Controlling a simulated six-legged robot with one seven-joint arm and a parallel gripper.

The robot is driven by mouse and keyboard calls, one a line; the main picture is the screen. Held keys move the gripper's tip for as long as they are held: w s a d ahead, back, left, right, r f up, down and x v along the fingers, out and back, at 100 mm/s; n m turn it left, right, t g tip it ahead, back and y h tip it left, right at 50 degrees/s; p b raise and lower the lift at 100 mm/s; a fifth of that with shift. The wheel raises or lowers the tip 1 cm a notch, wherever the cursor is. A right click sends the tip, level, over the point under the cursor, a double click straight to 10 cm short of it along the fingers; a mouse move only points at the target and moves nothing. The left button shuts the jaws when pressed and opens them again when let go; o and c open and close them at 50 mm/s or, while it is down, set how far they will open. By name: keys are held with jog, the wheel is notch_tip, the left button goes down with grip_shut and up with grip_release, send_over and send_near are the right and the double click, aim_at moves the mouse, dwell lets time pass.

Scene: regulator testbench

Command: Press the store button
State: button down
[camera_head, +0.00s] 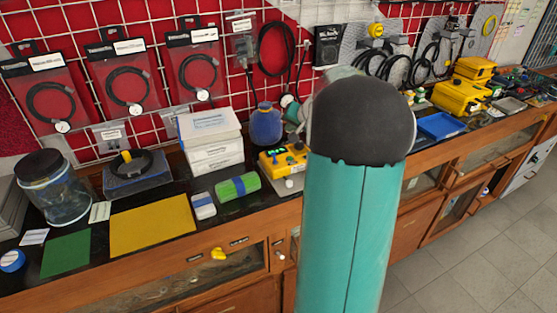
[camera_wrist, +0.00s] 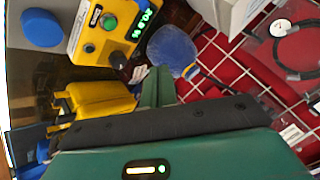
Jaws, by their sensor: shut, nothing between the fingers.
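A yellow control box (camera_wrist: 108,30) with a lit green display (camera_wrist: 143,25) is at the top of the wrist view. It bears a green button (camera_wrist: 95,15), dark round controls and a black knob (camera_wrist: 118,60). I cannot read any label, so I cannot tell which one is the store button. A yellow box (camera_head: 284,160) with a green display also shows on the bench in the head view. My gripper (camera_wrist: 156,78) is shut and empty, its green fingers apart from the box and below it in the picture. In the head view my arm hides the gripper.
A blue rounded object (camera_wrist: 42,28) lies left of the control box in the wrist view. A red wall with a white grid (camera_head: 150,60) stands behind.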

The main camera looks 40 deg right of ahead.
aim_at(290, 158)
jog(key=shift+d+f, duration=0.15)
jog(key=shift+f, duration=4.25)
jog(key=shift+f, duration=0.1)
jog(key=shift+f, duration=0.35)
jog(key=shift+s+f, duration=0.1)
jog(key=shift+f, duration=0.4)
jog(key=shift+r, duration=0.95)
jog(key=shift+r, duration=0.1)
